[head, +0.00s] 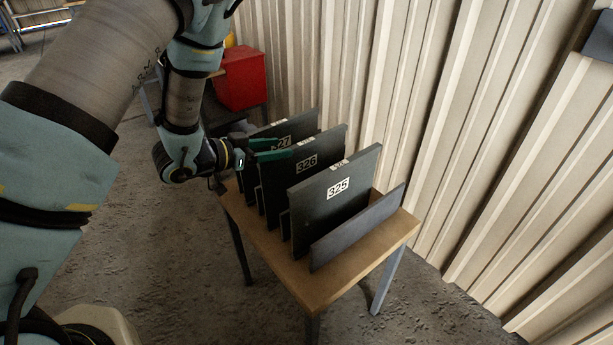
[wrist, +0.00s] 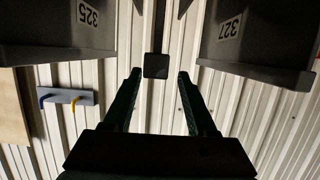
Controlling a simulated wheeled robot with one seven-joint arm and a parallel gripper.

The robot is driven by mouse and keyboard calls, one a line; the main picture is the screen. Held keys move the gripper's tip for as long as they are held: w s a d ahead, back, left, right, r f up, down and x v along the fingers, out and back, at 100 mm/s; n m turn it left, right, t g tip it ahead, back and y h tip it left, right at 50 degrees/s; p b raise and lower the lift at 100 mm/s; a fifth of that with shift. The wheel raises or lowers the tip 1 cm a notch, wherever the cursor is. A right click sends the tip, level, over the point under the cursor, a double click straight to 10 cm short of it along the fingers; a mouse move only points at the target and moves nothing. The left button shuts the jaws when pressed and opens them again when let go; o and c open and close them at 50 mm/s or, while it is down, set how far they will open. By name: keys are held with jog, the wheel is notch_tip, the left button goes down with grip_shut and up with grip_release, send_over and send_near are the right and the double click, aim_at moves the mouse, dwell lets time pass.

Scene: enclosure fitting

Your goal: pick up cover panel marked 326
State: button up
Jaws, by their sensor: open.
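The cover panel marked 326 (head: 309,179) is a dark upright plate in the middle of a row on a small wooden table. Its white label is near the top. My gripper (head: 273,150) is open, with its green fingers close to the upper left part of this panel. I cannot tell whether they straddle its edge or touch it. In the wrist view the open fingers (wrist: 158,78) show no panel clearly held between them. A small dark square (wrist: 156,66) shows between the fingertips; I cannot tell what it is.
Panel 325 (head: 325,205) stands in front of 326, and panel 327 (head: 300,124) behind it. A lower grey plate (head: 358,228) stands at the front of the table (head: 290,272). A red box (head: 240,79) is behind. A corrugated wall (head: 440,120) runs close along the right.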

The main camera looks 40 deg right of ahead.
aim_at(299, 144)
jog(key=shift+x, duration=0.8)
jog(key=x, duration=0.1)
jog(key=p+x, duration=0.2)
jog(key=x, duration=0.1)
jog(key=shift+s+r, duration=0.15)
jog(key=shift+s, duration=0.15)
jog(key=shift+d+f, duration=0.3)
jog(key=shift+d, duration=0.35)
jog(key=shift+c, duration=0.3)
grip_shut()
jog(key=shift+r, duration=0.15)
